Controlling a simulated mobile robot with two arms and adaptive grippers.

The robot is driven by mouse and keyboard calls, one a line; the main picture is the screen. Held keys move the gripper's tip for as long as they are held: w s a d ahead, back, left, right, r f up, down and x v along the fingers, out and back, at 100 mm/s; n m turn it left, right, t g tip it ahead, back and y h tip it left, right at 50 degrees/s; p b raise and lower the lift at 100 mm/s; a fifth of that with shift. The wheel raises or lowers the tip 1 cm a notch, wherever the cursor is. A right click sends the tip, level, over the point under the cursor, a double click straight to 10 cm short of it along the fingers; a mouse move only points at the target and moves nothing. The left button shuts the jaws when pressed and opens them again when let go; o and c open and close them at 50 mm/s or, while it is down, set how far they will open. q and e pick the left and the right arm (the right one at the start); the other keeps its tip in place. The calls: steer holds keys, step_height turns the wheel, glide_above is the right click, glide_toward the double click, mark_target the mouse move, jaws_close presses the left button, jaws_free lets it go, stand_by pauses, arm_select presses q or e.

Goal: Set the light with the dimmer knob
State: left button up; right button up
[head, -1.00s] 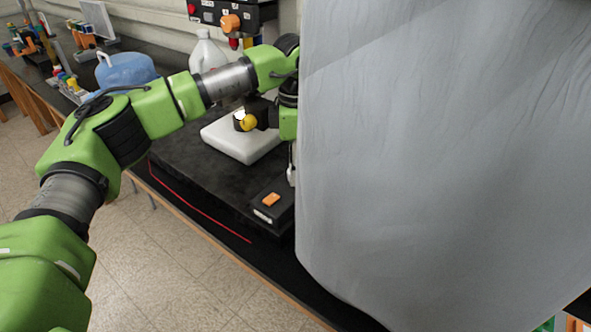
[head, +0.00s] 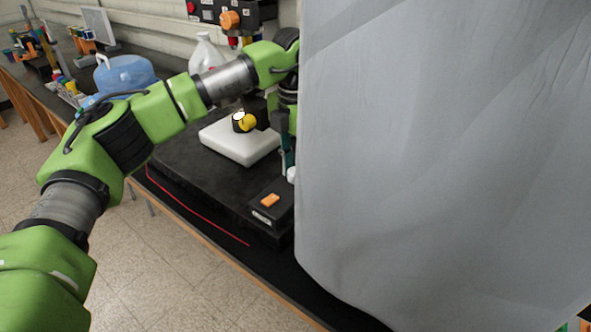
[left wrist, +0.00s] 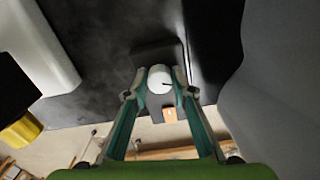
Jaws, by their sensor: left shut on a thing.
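The dimmer is a dark box (head: 284,215) with an orange rocker (head: 270,200) and a white round knob (head: 291,174). In the left wrist view the knob (left wrist: 160,78) shows a short dark mark on its face. My left gripper (head: 288,160) reaches down over the box, its teal fingers shut on the knob from both sides in the left wrist view (left wrist: 160,88). A small yellow and black lamp-like piece (head: 249,122) with a white round face sits on the white block. My right gripper is not in view.
A large grey sheet (head: 440,160) hides the right half of the head view, close beside the dimmer box. The white block (head: 240,146) lies left of my gripper on a black slab (head: 190,165). A blue jug (head: 124,75) and white bottle (head: 206,55) stand behind.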

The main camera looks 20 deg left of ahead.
mark_target(295, 171)
arm_select(q)
steer(key=shift+n, duration=0.4)
steer(key=o, duration=1.1)
steer(key=shift+r, duration=0.1)
step_height(295, 171, up, 12)
stand_by(1.2)
